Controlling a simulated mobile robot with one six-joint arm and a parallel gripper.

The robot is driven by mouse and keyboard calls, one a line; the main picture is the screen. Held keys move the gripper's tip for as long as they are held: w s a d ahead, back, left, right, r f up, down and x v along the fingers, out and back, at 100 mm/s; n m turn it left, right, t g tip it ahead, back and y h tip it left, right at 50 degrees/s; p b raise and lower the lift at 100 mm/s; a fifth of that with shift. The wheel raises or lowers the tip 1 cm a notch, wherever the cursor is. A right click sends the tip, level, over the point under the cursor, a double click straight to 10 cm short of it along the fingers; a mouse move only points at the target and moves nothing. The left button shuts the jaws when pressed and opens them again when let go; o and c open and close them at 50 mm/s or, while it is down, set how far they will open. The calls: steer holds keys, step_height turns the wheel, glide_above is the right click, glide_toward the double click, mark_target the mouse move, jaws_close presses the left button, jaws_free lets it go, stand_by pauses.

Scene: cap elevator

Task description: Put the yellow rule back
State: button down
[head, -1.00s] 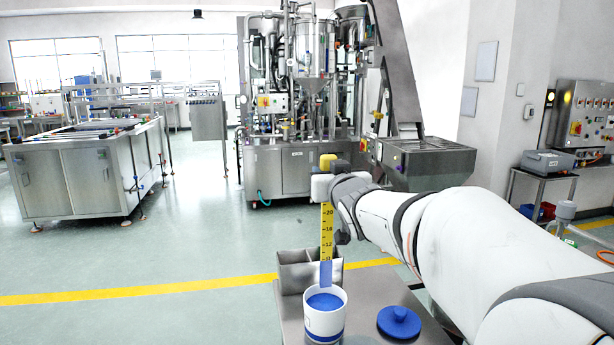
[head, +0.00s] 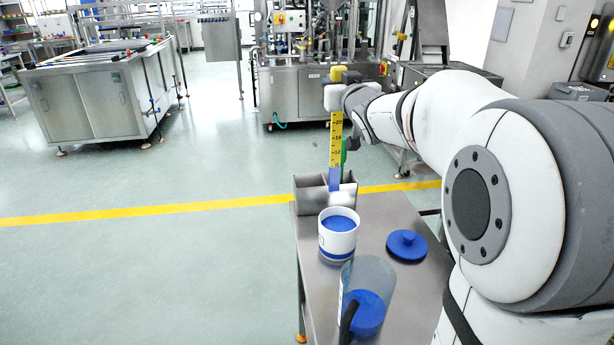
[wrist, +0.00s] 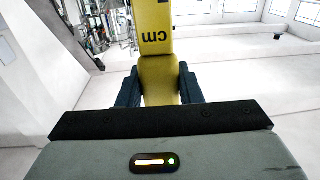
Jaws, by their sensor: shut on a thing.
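The yellow rule (head: 336,140) hangs upright in the head view, with black marks and a blue lower end. My gripper (wrist: 158,90) is shut on its yellow upper part, one dark finger on each side in the wrist view. A steel holder (head: 309,203) with open compartments stands at the table's back left corner. The rule's blue end overlaps the holder's right side in the picture; I cannot tell whether it is inside a compartment or in front of it. A white jar (head: 338,244) with blue contents stands open in front of the holder.
A blue lid (head: 407,244) lies on the steel table (head: 386,281) right of the jar. A clear container (head: 376,277) with something blue inside stands at the front. The table's left edge runs close beside the jar. Open floor lies to the left.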

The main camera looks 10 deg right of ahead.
steer(key=w+a+f+n+g+y+p, duration=0.1)
steer(key=w+a+f+n+y+p, duration=0.15)
steer(key=w, duration=0.45)
steer(key=w+a+f+n+g+y+p, duration=0.1)
steer(key=w+f+y+p, duration=0.2)
steer(key=w, duration=0.4)
step_height(320, 180, down, 10)
steer(key=p, duration=0.1)
steer(key=shift+w+r+p, duration=0.25)
steer(key=shift+w+p, duration=0.05)
steer(key=shift+d, duration=0.1)
steer(key=shift+f, duration=0.2)
steer(key=c, duration=1)
jaws_free()
steer(key=shift+r, duration=0.1)
